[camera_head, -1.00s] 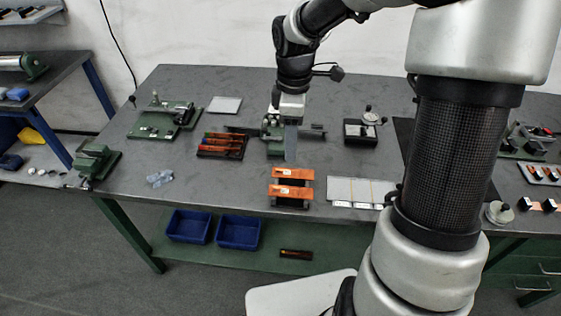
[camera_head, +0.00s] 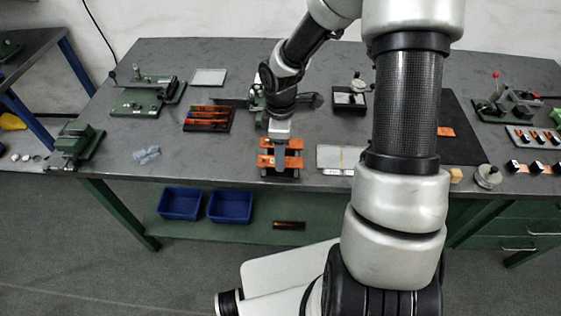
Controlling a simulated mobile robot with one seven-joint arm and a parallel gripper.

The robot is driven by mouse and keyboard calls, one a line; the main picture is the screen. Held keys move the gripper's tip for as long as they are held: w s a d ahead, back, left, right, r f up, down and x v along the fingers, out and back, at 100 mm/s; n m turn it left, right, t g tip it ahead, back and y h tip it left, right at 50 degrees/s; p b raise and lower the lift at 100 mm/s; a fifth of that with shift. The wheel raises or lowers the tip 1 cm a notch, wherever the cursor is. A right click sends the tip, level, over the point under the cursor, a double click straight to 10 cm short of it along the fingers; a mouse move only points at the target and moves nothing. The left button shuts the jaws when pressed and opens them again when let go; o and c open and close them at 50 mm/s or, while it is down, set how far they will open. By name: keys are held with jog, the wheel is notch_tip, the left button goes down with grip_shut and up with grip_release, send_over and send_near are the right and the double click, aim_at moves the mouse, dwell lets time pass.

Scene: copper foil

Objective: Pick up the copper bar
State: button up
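Two orange copper strips, a rear one (camera_head: 295,144) and a front one (camera_head: 266,161), lie across a small black stand near the table's front edge. Either could be the copper bar. My gripper (camera_head: 280,166) points down over this stand, with its fingers in front of the middle of the strips. The fingers look close together from this side. I cannot tell whether they are open or shut, or whether they touch a strip. The middle of both strips is partly hidden by the gripper.
A black tray with coloured-ended copper pieces (camera_head: 208,122) lies to the left, near a green fixture (camera_head: 147,97). A pale panel (camera_head: 328,157) lies close on the right. Another orange piece (camera_head: 446,131) is on a dark mat. Two blue bins (camera_head: 180,203) stand on the lower shelf.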

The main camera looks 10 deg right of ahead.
jog(key=shift+f, duration=0.75)
jog(key=c, duration=1.3)
jog(key=shift+w+r, duration=0.1)
